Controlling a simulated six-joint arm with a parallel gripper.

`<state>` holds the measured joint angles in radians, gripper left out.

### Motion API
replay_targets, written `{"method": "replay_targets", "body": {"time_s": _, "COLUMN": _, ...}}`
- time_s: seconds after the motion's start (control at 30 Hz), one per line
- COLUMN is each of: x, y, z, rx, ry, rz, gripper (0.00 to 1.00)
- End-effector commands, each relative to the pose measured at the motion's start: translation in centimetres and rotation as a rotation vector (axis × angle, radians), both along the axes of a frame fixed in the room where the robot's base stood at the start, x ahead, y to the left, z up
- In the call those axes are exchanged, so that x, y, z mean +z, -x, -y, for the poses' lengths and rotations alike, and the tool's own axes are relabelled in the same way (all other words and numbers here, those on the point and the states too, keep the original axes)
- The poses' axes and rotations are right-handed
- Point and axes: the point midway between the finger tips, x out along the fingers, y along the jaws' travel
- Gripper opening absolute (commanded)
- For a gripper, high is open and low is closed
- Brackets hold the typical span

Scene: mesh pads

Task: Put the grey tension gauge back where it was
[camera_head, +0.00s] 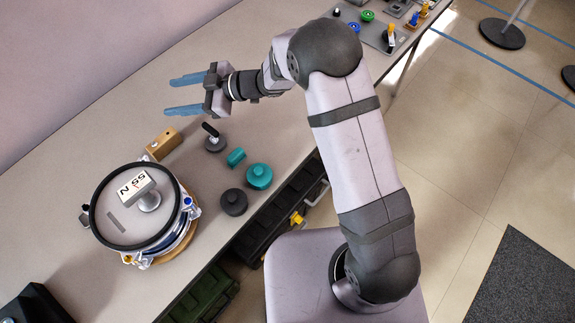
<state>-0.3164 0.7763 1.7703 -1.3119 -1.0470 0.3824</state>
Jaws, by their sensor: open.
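The grey tension gauge (149,202) stands on the pale mesh head of a round drum (96,239) at the lower left. Its tilted white face, marked "55 N", looks upward. A dark grey rectangular mark lies on the mesh to the lower left of the gauge, apart from its base. My gripper (170,96) is open and empty, its two blue fingers pointing left above the table. It is well up the picture from the drum and does not touch the gauge.
A wooden block (163,143), a grey piece with a black handle (214,144), a small teal cylinder (236,157), a teal knob (259,176) and a dark knob (233,202) stand right of the drum. A tool panel (372,36) lies at the far end. Table left of my gripper is clear.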

Motion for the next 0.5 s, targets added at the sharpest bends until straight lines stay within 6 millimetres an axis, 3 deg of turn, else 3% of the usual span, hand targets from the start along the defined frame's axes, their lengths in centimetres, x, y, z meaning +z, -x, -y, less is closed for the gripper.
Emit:
{"method": "replay_targets", "body": {"time_s": 0.03, "x": 0.8, "y": -2.6, "z": 2.5, "rx": -0.135, "ry": 0.047, "rz": 0.016, "gripper": 0.55}}
{"method": "replay_targets", "body": {"time_s": 0.1, "x": 1.0, "y": -5.5, "z": 6.5, "rx": -0.326, "ry": 0.125, "rz": 0.012, "gripper": 0.55}}
{"method": "replay_targets", "body": {"time_s": 0.2, "x": 1.0, "y": -7.7, "z": 13.4, "rx": -0.583, "ry": 0.241, "rz": -0.033, "gripper": 0.55}}
{"method": "replay_targets", "body": {"time_s": 0.27, "x": 0.7, "y": -7.8, "z": 17.9, "rx": -0.727, "ry": 0.312, "rz": -0.082, "gripper": 0.55}}
{"method": "replay_targets", "body": {"time_s": 0.37, "x": -0.1, "y": -5.7, "z": 25.1, "rx": -0.943, "ry": 0.431, "rz": -0.201, "gripper": 0.55}}
{"method": "replay_targets", "body": {"time_s": 0.4, "x": -0.5, "y": -4.2, "z": 27.8, "rx": -1.021, "ry": 0.477, "rz": -0.262, "gripper": 0.55}}
{"method": "replay_targets", "body": {"time_s": 0.5, "x": -1.7, "y": 1.1, "z": 33.2, "rx": -1.183, "ry": 0.581, "rz": -0.443, "gripper": 0.55}}
